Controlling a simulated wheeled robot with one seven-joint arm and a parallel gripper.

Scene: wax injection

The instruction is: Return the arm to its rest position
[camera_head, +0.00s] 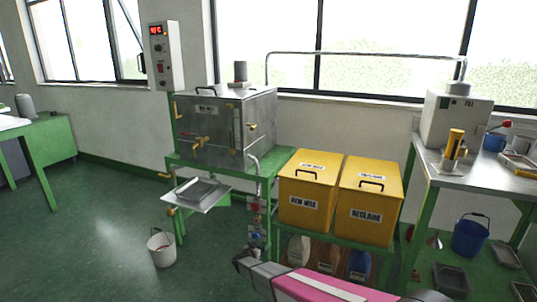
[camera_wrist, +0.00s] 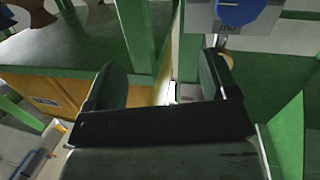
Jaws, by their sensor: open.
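My gripper (camera_wrist: 162,75) is open in the wrist view, its two dark fingers spread apart with nothing held between them. Behind the fingers are green frame posts and part of a yellow surface. In the head view my pink and grey arm reaches in from the bottom edge. The fingers are too small there to make out.
A metal wax tank (camera_head: 226,128) stands on a green stand, with a tray (camera_head: 200,193) sticking out. Yellow bins, NEW WAX (camera_head: 308,187) and RECLAIM (camera_head: 368,205), stand beside it. A workbench (camera_head: 480,182) is at right. A white bucket (camera_head: 161,249) stands on open floor at left.

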